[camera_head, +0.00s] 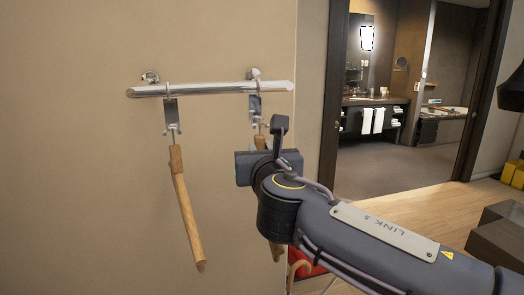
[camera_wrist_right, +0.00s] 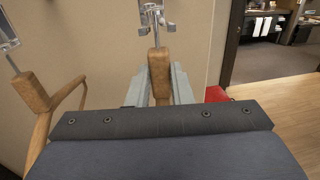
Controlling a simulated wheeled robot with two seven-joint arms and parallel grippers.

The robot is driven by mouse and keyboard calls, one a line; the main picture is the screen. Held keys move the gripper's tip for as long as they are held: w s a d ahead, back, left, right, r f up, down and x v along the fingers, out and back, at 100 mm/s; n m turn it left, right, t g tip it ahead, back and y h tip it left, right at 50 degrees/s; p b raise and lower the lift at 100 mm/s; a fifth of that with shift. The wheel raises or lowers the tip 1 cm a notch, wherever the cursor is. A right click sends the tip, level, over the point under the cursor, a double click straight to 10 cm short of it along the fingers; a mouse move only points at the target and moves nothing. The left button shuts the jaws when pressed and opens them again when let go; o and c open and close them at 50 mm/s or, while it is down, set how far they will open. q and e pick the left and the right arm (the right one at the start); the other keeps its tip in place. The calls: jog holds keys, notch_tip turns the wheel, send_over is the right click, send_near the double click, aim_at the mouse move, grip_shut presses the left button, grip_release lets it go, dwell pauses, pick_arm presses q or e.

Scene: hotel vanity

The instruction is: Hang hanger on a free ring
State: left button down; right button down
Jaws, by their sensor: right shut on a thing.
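A chrome rail (camera_head: 210,89) is fixed to the beige wall, with a ring and metal holder (camera_head: 171,110) at its left and another (camera_head: 254,105) at its right. A wooden hanger (camera_head: 184,210) hangs tilted under the left holder. My right gripper (camera_head: 264,150) is below the right holder, shut on a second wooden hanger, whose top shows in the head view (camera_head: 260,141). In the right wrist view this hanger (camera_wrist_right: 158,70) is between the fingers, with metal fittings (camera_wrist_right: 152,16) right above it. I cannot tell whether it is joined to them. My left gripper is not in view.
The other hanger (camera_wrist_right: 42,100) is close on the left in the right wrist view. The wall ends just right of the rail. A doorway to a bathroom with a vanity (camera_head: 375,101) opens beyond. A red object (camera_head: 305,262) is low behind my right arm.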

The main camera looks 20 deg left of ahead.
jog(key=shift+p+x, duration=0.5)
jog(key=shift+x, duration=0.6)
dwell(0.4)
jog(key=shift+f+b, duration=0.4)
jog(key=shift+f, duration=0.15)
dwell(1.1)
jog(key=c, duration=1.2)
grip_release()
